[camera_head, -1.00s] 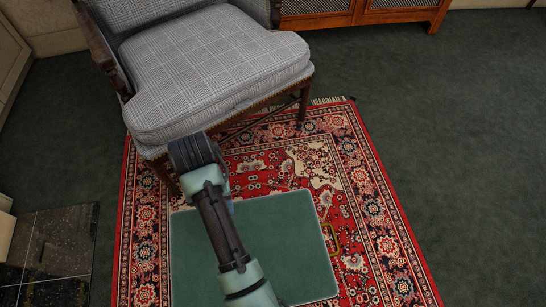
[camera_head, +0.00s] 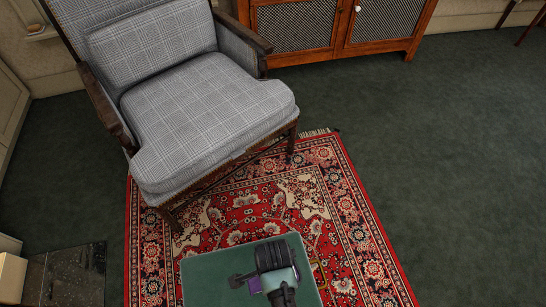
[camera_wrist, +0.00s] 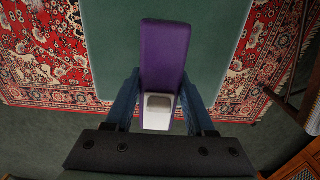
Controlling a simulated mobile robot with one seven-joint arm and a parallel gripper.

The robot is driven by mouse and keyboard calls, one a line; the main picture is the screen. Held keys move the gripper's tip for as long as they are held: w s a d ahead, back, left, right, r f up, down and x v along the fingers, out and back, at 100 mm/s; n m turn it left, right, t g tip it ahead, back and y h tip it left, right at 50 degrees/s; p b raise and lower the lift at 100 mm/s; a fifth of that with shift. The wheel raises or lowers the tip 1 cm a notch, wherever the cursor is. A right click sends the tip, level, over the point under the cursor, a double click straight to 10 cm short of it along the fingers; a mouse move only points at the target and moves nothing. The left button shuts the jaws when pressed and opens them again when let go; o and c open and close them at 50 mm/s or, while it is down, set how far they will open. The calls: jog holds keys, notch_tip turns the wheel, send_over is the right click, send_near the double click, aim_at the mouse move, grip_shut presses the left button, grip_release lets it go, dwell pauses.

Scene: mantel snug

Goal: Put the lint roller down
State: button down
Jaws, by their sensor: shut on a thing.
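The lint roller (camera_wrist: 165,55) shows in the wrist view as a long purple piece with a white end and a grey patch. My gripper (camera_wrist: 160,103) is shut on it near the white end, with one blue finger at each side. In the head view only a small purple part of the roller (camera_head: 254,286) shows beside my dark wrist, which hides the rest. The roller is over a flat green top (camera_head: 205,270). I cannot tell whether it touches that top.
The green top has a brass-coloured handle (camera_head: 319,274) at its right and stands on a red patterned rug (camera_head: 345,205). A grey checked armchair (camera_head: 205,110) stands behind it. A wooden cabinet (camera_head: 330,60) is at the back. Dark carpet (camera_head: 450,150) is clear at right.

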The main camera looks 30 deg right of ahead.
jog(key=shift+f+b, duration=1)
jog(key=shift+f, duration=2.05)
jog(key=shift+f, duration=0.15)
jog(key=shift+c, duration=1.2)
grip_release()
notch_tip(320, 180, up, 12)
jog(key=p, duration=0.4)
jog(key=shift+w+r, duration=0.1)
jog(key=shift+r, duration=0.1)
